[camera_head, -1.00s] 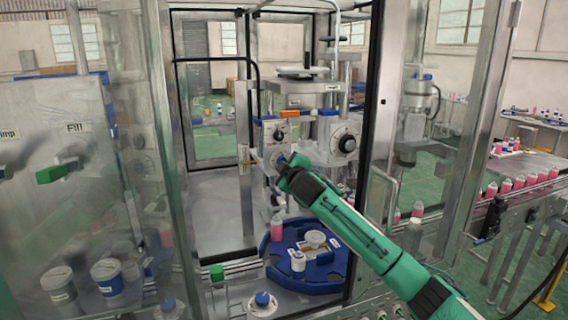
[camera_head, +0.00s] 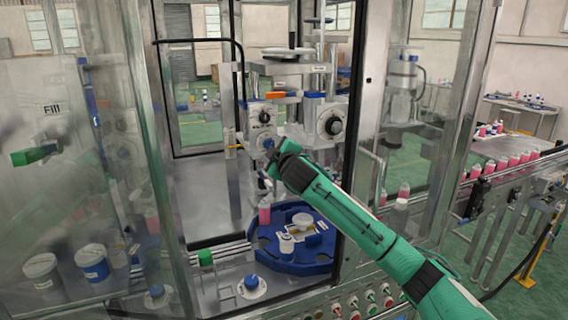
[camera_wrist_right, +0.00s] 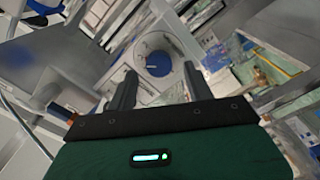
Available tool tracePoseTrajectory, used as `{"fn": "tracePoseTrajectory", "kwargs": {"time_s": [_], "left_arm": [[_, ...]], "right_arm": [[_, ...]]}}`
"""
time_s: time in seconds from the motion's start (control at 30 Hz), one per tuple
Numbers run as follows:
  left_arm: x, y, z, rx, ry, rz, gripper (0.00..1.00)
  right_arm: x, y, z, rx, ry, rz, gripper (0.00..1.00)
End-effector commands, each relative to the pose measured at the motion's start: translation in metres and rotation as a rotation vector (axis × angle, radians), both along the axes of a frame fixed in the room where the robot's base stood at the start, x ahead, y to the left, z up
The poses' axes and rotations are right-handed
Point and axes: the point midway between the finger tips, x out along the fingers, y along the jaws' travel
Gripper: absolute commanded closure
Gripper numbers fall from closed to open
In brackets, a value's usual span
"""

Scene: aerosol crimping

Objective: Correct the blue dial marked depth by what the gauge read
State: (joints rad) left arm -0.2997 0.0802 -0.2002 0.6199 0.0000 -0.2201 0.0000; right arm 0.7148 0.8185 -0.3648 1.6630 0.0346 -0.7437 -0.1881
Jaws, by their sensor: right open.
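The blue dial (camera_head: 268,144) sits on the front of a grey housing in the machine, partly hidden by my right gripper in the head view. In the right wrist view the blue dial (camera_wrist_right: 156,63) is round, with a pale plate behind it. My right gripper (camera_head: 268,166) is just in front of it. In the wrist view my right gripper (camera_wrist_right: 159,80) is open, its two fingers apart on either side of the dial. I cannot tell whether they touch it. No gauge reading or dial marking is legible. My left gripper is not in view.
A black knob (camera_head: 264,117) is above the dial, and another dial (camera_head: 332,124) is to its right. Below is a blue turntable (camera_head: 262,251) with a pink bottle (camera_head: 264,213). A door post (camera_head: 352,130) stands close to my right arm. Control buttons (camera_head: 371,295) line the front edge.

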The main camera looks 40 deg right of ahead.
Motion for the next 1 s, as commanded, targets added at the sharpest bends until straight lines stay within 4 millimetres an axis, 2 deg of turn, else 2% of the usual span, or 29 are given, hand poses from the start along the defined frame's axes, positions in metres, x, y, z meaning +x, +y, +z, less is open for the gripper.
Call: {"fn": "tracePoseTrajectory", "kwargs": {"time_s": [0.1,0.5,0.7,1.0], "left_arm": [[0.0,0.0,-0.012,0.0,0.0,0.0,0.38],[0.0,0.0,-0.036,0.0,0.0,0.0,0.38],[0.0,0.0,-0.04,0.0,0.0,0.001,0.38],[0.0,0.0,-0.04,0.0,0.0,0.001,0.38]], "right_arm": [[-0.022,0.005,-0.004,-0.001,-0.001,0.002,0.48],[-0.089,0.022,-0.003,-0.002,-0.001,0.002,0.48],[-0.105,0.026,-0.001,0.0,0.0,0.001,0.48],[-0.108,0.026,0.0,0.0,0.001,0.001,0.48]]}}
